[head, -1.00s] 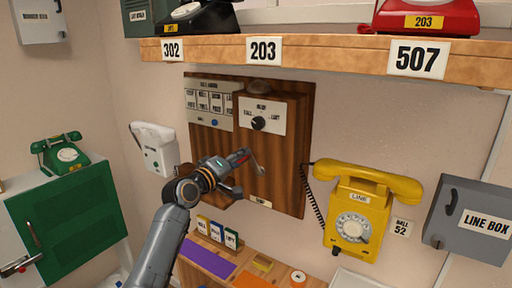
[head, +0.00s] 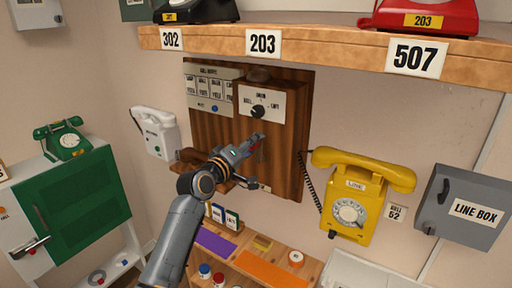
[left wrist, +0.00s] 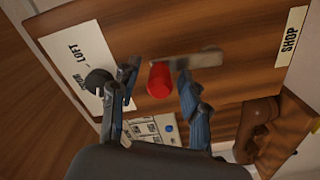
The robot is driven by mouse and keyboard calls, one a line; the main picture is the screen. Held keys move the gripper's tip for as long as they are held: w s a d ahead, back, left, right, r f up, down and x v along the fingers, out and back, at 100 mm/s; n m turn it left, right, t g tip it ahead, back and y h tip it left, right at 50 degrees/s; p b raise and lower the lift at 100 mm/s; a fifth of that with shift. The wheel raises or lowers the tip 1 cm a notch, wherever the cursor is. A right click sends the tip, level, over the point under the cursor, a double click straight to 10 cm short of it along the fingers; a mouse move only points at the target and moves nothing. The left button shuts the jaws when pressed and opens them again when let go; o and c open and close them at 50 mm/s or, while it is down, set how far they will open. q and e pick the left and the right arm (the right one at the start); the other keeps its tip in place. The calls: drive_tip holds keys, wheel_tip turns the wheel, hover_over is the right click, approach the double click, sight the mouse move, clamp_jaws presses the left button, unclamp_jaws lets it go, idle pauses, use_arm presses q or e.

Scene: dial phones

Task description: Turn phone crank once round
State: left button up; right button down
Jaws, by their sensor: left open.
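The wooden wall unit (head: 212,128) hangs on the wall at mid-view, with a white panel (head: 269,103) and black selector knob (head: 257,111). My left gripper (head: 257,158) is at its lower front, and its arm hides most of the crank. In the left wrist view the crank's red handle (left wrist: 159,80) sits between the open fingers of my left gripper (left wrist: 155,96), nearer the right finger. The metal crank arm (left wrist: 205,60) runs right from the handle, past the right fingertip. Whether a finger touches the handle, I cannot tell. My right gripper is not in view.
A yellow dial phone (head: 355,200) with a coiled cord hangs just right of the unit. A white wall phone (head: 157,135) is on its left. A wooden shelf (head: 340,50) runs above. A lower shelf (head: 215,268) with cards and jars is below.

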use_arm(q)
drive_tip(key=p+v, duration=0.4)
drive_tip(key=v, duration=0.3)
idle(0.6)
